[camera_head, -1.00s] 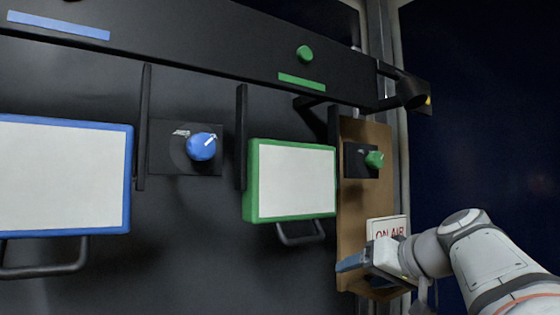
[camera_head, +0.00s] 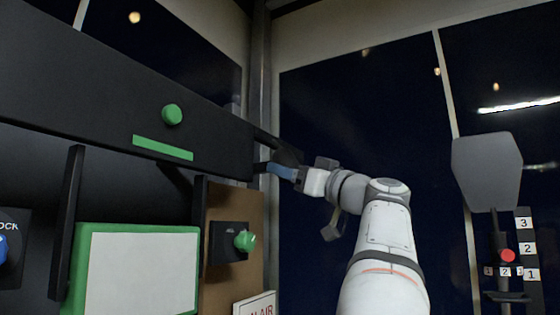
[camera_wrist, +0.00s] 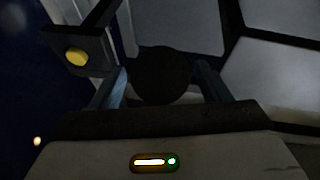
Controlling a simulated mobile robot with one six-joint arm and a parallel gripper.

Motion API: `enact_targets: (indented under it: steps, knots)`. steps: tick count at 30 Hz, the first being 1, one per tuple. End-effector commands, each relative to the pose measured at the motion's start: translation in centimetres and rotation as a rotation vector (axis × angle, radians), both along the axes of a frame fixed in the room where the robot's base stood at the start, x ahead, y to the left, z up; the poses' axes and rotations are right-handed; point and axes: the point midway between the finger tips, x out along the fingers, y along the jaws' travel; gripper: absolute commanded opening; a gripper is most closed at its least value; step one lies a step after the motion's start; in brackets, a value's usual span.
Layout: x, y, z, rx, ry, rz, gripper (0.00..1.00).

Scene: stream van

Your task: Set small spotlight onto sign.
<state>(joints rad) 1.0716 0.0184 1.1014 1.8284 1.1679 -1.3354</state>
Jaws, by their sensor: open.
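The small spotlight (camera_head: 288,154) is a dark, rounded head at the right end of the black overhead bar. In the wrist view it is the black round shape (camera_wrist: 160,78) between my fingers. My gripper (camera_head: 281,171) is open, with one blue finger on each side of the spotlight; I cannot tell whether they touch it. The fingers also show in the wrist view (camera_wrist: 160,92). The white ON AIR sign (camera_head: 257,306) with red letters is low on the brown board, cut off by the lower picture edge.
The black bar (camera_head: 90,95) carries a green knob (camera_head: 172,115). A yellow button (camera_wrist: 77,57) sits on a dark bracket beside the spotlight. The brown board (camera_head: 222,205) bears another green knob (camera_head: 245,241). A green-framed panel (camera_head: 140,270) stands left of it.

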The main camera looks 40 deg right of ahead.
Motion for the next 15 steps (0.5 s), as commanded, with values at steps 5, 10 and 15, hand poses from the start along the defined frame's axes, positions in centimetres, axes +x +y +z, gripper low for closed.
enact_targets:
  steps: [5,10,15]
  knots:
    - [1.9,0.4,0.9,0.002,0.001,0.003,0.7]
    - [2.4,0.5,0.9,0.002,0.001,0.001,0.7]
    - [2.4,0.6,0.9,0.001,0.001,0.002,0.7]
